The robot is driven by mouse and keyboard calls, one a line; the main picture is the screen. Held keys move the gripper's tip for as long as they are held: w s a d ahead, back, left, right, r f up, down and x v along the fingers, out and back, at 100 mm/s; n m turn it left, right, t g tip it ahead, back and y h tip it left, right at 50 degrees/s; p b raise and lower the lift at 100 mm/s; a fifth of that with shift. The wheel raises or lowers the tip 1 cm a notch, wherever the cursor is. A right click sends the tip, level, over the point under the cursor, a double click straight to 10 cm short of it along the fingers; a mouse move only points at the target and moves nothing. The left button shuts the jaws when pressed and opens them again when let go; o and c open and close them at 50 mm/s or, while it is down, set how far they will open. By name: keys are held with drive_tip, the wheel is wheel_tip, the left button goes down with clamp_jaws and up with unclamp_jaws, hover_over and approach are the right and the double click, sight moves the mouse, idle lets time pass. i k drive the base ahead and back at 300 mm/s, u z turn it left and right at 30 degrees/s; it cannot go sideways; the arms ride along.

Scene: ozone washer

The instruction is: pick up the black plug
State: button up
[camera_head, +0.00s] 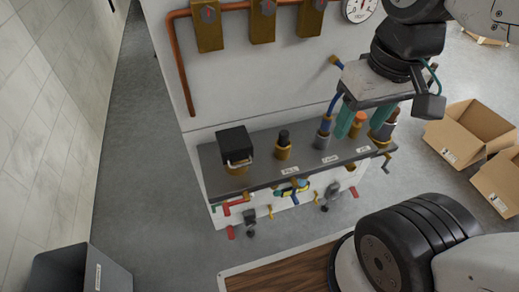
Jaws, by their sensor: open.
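The black plug (284,136) stands upright in a gold ring on the dark grey shelf (265,176) of the white machine. A larger black block with a metal handle (235,145) sits on a gold base to its left. My gripper (360,128) is open, with its teal fingers pointing down over the right part of the shelf. It is to the right of the black plug and apart from it. An orange-topped part (358,121) shows between the fingers; I cannot tell if they touch it.
A blue-and-grey fitting (324,133) stands between the plug and my gripper. Coloured valves hang under the shelf. A copper pipe (180,65) and gold boxes (262,22) are on the wall above. Open cardboard boxes (470,130) lie at right.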

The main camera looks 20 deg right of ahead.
sight(284, 134)
drive_tip(key=k, duration=1.1)
drive_tip(key=i, duration=0.5)
drive_tip(key=z, duration=0.5)
